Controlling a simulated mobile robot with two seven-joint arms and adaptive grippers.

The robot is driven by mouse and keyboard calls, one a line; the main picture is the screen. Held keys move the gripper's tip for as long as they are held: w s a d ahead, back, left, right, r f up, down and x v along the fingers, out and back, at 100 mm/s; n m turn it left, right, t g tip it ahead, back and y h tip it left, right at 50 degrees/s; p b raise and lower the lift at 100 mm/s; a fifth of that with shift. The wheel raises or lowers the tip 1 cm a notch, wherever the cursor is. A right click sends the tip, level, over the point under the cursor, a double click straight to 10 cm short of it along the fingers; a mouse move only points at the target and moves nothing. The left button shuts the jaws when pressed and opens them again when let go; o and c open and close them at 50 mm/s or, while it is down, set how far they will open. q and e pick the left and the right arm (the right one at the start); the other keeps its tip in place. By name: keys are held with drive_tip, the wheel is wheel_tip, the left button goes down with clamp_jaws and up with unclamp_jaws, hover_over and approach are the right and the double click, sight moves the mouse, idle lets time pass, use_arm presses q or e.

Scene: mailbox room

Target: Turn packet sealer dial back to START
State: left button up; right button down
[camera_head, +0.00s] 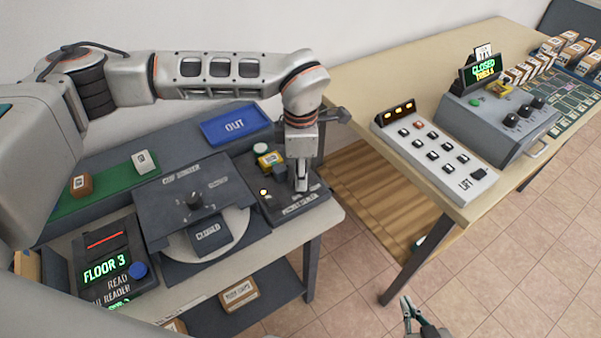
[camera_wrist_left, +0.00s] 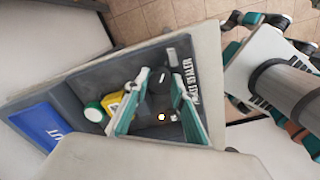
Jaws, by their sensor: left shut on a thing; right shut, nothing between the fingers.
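The dial is mostly hidden by the gripper in the head view. I cannot read the START mark. My right gripper (camera_head: 408,308) is shut and empty, low at the bottom edge, away from the sealer.
A yellow item (camera_head: 269,159) and a round green-and-white item (camera_head: 261,148) stand close behind the gripper. A blue OUT tray (camera_head: 236,126) lies at the back. A button panel (camera_head: 432,155) sits on the right table.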

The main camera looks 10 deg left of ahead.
use_arm(q)
drive_tip(key=o, duration=1.1)
wheel_tip(320, 180, up, 12)
drive_tip(key=shift+s, duration=0.15)
